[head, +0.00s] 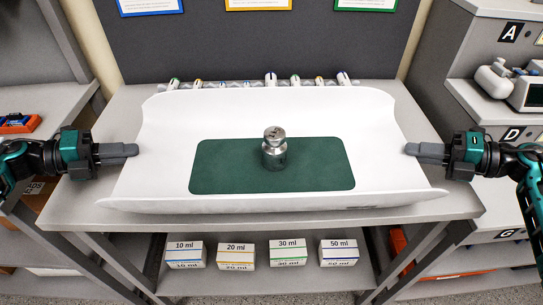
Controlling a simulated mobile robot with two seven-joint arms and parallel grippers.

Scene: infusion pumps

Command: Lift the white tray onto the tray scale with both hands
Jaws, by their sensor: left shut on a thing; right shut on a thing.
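The white tray (380,145) is a wide curved trough in the middle of the head view, over the grey table. A dark green mat (225,165) lies in it, and a shiny metal weight (274,152) stands upright on the mat. My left gripper (132,150) is shut on the tray's left end. My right gripper (411,148) is shut on its right end. Whether the tray touches the surface below cannot be told. I cannot make out the tray scale; the tray hides much of the tabletop.
Several syringe-like items (270,80) stand in a row behind the tray. Several labelled boxes, including the 20 ml box (236,256), sit on the shelf below. Shelving with a white device (527,92) stands at right, and an orange item (18,123) lies at left.

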